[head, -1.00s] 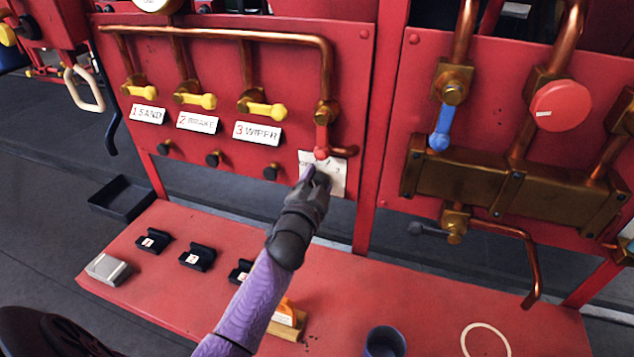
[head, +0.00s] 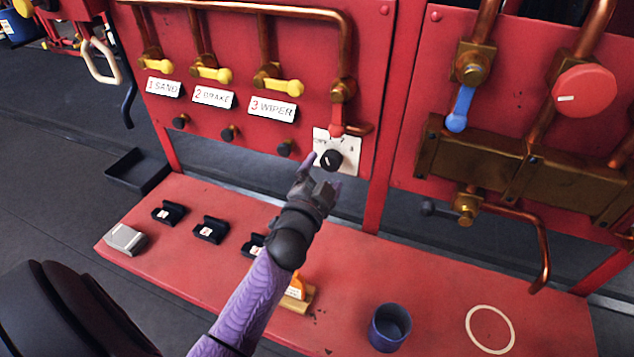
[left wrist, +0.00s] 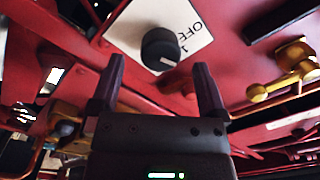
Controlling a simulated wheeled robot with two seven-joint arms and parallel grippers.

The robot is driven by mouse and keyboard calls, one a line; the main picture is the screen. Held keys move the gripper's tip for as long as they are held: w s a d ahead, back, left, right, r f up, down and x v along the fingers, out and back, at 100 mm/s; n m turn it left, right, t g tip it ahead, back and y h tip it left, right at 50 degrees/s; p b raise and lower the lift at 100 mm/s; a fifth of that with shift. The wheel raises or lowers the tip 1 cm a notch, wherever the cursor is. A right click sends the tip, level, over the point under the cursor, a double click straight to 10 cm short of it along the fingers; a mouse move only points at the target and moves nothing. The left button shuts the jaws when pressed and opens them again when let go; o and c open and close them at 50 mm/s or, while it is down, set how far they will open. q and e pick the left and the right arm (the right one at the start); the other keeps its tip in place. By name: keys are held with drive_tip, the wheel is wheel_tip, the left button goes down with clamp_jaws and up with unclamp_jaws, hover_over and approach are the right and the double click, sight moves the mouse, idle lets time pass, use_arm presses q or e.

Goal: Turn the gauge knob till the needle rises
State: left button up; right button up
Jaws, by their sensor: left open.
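A black round knob (head: 331,160) with a white pointer line sits on a white plate (head: 345,144) low on the red panel. In the left wrist view the knob (left wrist: 160,48) is ahead of the two fingers, and the plate reads "OFF" and "1". My left gripper (head: 318,180) is just below the knob in the head view; it also shows in the left wrist view (left wrist: 160,90). It is open, with its fingers apart and nothing between them, and seems short of the knob. No gauge needle can be made out. My right gripper is not in view.
A red-handled valve (head: 337,118) hangs just above the plate. Yellow levers (head: 280,86) are to its left, a blue lever (head: 461,108) and a red disc (head: 584,91) to its right. A blue cup (head: 389,328) and black holders (head: 211,230) stand on the red bench (head: 350,300).

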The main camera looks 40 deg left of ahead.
use_arm(q)
drive_tip(key=v, duration=0.5)
drive_tip(key=shift+s, duration=0.3)
